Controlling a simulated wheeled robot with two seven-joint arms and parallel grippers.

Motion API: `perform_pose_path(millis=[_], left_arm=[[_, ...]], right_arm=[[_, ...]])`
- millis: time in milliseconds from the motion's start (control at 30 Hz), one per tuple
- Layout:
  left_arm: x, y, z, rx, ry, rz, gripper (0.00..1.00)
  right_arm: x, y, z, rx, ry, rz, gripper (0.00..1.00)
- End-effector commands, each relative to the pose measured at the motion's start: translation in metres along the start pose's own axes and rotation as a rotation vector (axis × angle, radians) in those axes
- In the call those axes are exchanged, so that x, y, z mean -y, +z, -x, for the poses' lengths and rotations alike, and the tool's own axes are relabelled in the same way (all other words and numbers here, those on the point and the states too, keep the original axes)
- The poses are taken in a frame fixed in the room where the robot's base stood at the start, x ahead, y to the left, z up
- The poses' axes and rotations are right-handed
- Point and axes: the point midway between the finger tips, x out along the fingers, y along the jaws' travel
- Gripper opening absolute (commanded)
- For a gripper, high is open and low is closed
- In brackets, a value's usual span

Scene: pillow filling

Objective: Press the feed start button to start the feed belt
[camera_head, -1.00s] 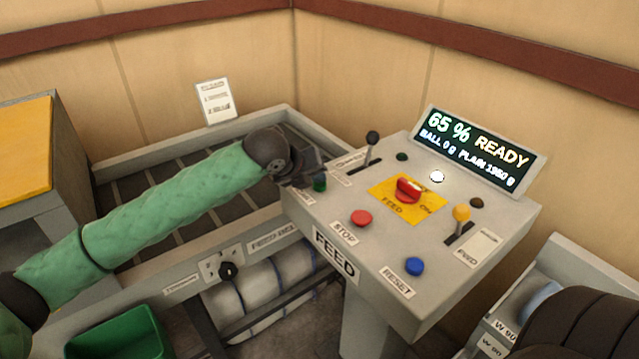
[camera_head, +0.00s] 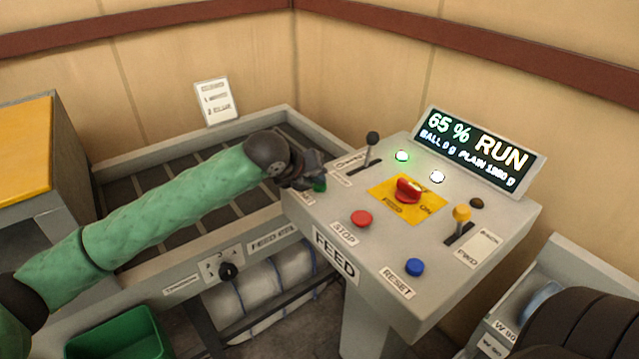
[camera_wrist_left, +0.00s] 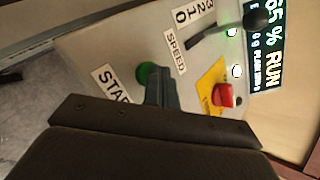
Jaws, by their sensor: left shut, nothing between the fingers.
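The green start button (camera_head: 320,186) sits at the left edge of the grey feed control panel (camera_head: 318,215). My left gripper (camera_head: 316,182) is shut and empty, with its fingertips at the button and partly covering it. In the left wrist view the green button (camera_wrist_left: 147,72) shows beside the shut fingers (camera_wrist_left: 160,82), next to a label whose visible letters read "STA". Actual contact is hard to tell. The display (camera_head: 478,147) reads "65 % RUN", and a green lamp (camera_head: 402,156) is lit. My right gripper is not in view.
The panel also has a red stop button (camera_head: 361,218), a blue reset button (camera_head: 414,266), a red rotary switch (camera_head: 408,190), a black-knobbed lever (camera_head: 372,140) and a yellow-knobbed lever (camera_head: 461,214). The feed belt (camera_head: 130,195) lies behind my arm. A green bin (camera_head: 118,335) stands at lower left.

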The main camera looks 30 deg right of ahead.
Motion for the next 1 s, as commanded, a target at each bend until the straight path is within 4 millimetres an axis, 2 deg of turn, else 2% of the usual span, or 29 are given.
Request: perform_pose_path(millis=[300,767,1000], left_arm=[[0.008,0.008,0.011,0.000,0.000,0.000,0.00],[0.010,0.010,0.013,0.000,0.000,0.000,0.00],[0.018,0.019,0.025,0.001,0.000,0.000,0.00]], right_arm=[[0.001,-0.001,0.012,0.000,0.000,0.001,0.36],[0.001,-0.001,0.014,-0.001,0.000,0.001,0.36],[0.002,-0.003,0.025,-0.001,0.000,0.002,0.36]])
